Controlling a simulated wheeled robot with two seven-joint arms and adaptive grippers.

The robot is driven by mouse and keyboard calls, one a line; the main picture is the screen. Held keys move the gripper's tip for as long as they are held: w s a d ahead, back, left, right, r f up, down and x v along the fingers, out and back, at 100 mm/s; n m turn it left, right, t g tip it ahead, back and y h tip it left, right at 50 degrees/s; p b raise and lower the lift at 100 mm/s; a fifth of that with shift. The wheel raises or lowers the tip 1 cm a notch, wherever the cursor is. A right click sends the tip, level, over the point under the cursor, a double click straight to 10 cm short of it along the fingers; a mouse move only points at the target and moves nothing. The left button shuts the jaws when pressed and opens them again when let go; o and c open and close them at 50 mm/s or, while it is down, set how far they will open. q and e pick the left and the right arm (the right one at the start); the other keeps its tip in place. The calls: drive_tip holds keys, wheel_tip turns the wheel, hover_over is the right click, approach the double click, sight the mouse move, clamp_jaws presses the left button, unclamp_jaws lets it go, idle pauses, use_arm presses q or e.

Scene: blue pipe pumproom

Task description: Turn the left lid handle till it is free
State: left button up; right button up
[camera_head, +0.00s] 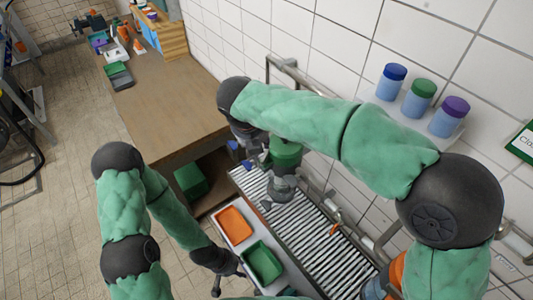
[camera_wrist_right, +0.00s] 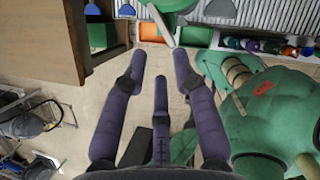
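I cannot pick out the left lid handle with certainty. A green rounded part (camera_head: 285,152) with grey metal below it shows above the striped grating in the head view; I cannot tell whether it is a lid. In the right wrist view a green part (camera_wrist_right: 172,4) with a thin pale bar crosses the top edge, beyond my fingers. My right gripper (camera_wrist_right: 165,62) has its dark purple fingers spread, with nothing between them. My left gripper (camera_head: 228,279) is low beside the trays in the head view, its dark fingers apart and nothing visible between them.
An orange tray (camera_head: 234,226) and a green tray (camera_head: 262,263) lie beside the striped grating (camera_head: 320,250). A brown bench (camera_head: 160,115) stands at the back left. Several lidded jars (camera_head: 418,98) stand on a wall shelf. Pipes run along the tiled wall.

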sight(264, 155)
drive_tip(key=b+x, duration=0.1)
drive_tip(key=x, duration=0.9)
drive_tip(key=shift+w+f, duration=0.1)
drive_tip(key=shift+f, duration=0.1)
drive_tip(key=shift+c, duration=0.3)
clamp_jaws()
